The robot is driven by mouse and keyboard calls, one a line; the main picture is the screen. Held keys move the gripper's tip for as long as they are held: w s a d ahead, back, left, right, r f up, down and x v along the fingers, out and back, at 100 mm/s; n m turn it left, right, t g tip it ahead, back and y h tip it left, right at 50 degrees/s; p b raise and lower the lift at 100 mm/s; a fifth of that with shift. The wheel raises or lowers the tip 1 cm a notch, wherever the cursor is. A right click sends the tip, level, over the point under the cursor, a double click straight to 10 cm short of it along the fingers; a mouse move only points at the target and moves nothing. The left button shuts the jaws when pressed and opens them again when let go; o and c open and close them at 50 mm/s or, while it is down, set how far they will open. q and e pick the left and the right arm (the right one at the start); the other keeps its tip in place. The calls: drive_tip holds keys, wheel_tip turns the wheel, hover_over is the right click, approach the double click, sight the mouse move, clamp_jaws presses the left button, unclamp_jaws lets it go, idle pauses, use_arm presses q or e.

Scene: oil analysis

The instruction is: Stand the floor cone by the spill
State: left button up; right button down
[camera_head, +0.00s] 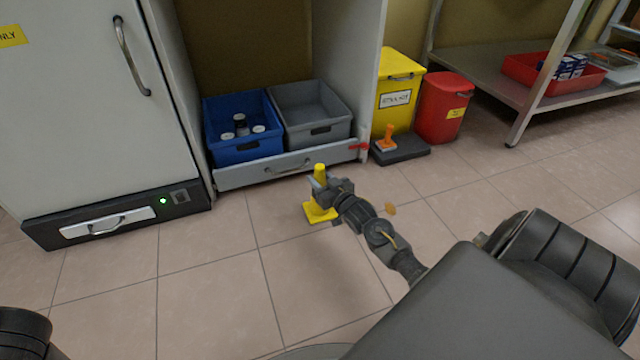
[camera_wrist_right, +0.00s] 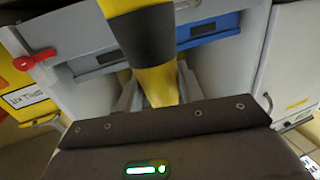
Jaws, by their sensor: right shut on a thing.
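The yellow floor cone (camera_head: 318,213) has a square base and is roughly upright in the head view; I cannot tell whether its base touches the tiles. My right gripper (camera_head: 321,183) is shut on its upper part. In the right wrist view the cone (camera_wrist_right: 157,84) shows yellow with a broad black band, between the fingers. A small amber patch (camera_head: 390,209) shows on the floor just right of my right arm; it looks like the spill, partly hidden by the arm. My left gripper is out of view.
A cabinet drawer front (camera_head: 290,167) lies behind the cone, under a blue bin (camera_head: 243,151) with bottles and a grey bin (camera_head: 318,133). Tiles in front are clear.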

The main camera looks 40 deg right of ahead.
drive_tip(key=shift+r, duration=0.15)
drive_tip(key=shift+f, duration=0.2)
drive_tip(key=c, duration=1.1)
unclamp_jaws()
drive_tip(key=shift+c, duration=0.2)
drive_tip(key=shift+o, duration=1.2)
